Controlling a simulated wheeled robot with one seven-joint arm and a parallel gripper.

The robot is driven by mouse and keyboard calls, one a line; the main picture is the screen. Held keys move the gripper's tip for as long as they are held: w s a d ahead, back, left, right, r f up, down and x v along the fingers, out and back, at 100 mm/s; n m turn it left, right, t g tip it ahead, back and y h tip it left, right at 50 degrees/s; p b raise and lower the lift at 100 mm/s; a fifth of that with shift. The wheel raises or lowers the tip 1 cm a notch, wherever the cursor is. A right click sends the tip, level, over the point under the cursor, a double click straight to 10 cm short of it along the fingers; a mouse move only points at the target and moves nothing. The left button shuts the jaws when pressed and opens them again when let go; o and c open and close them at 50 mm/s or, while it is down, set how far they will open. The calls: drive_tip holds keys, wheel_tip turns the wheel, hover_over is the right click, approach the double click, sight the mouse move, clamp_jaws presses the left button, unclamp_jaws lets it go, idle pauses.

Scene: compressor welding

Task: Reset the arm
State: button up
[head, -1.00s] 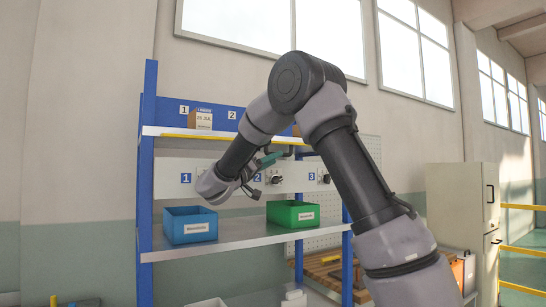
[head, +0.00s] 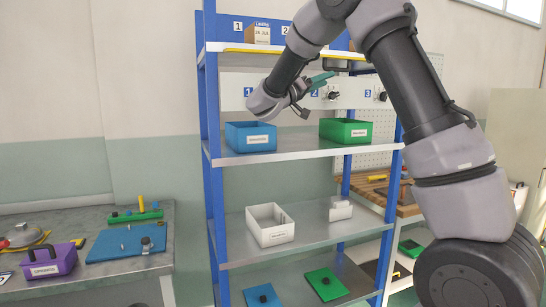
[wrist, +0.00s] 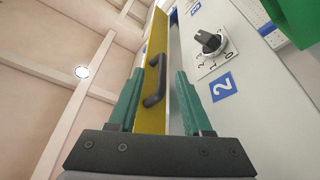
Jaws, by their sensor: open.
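My arm reaches in from the right in the head view, in front of the blue shelf rack. Beyond the fingers are a yellow strip with a black handle (wrist: 154,80) and a white panel with a black knob (wrist: 209,41) above a blue label 2. The fingers appear clear of the handle, though the exact gap cannot be told.
A blue bin (head: 250,136) and a green bin (head: 345,130) stand on the shelf under the panel. A white bin (head: 270,225) sits on the shelf below. A workbench at left carries a purple box (head: 50,262) and a blue plate (head: 127,242). A wooden-topped table stands at right.

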drive_tip(key=s+d+f+g+y, duration=0.3)
drive_tip(key=s+d+g+y, duration=0.15)
drive_tip(key=s+d, duration=0.6)
drive_tip(key=s+d+f+n+g+y, duration=0.2)
drive_tip(key=s+d+f+g+y, duration=0.25)
drive_tip(key=s, duration=0.55)
drive_tip(key=s+a+f+t+y, duration=0.2)
drive_tip(key=s+a+t+y, duration=0.1)
drive_tip(key=s+a+y, duration=0.3)
drive_tip(key=s+a+f+t+y, duration=0.2)
drive_tip(key=s+a+t+y, duration=0.1)
drive_tip(key=s+a+y, duration=0.3)
drive_tip(key=shift+s+a+f+t, duration=0.3)
drive_tip(key=shift+s+t, duration=0.1)
drive_tip(key=shift+s, duration=0.2)
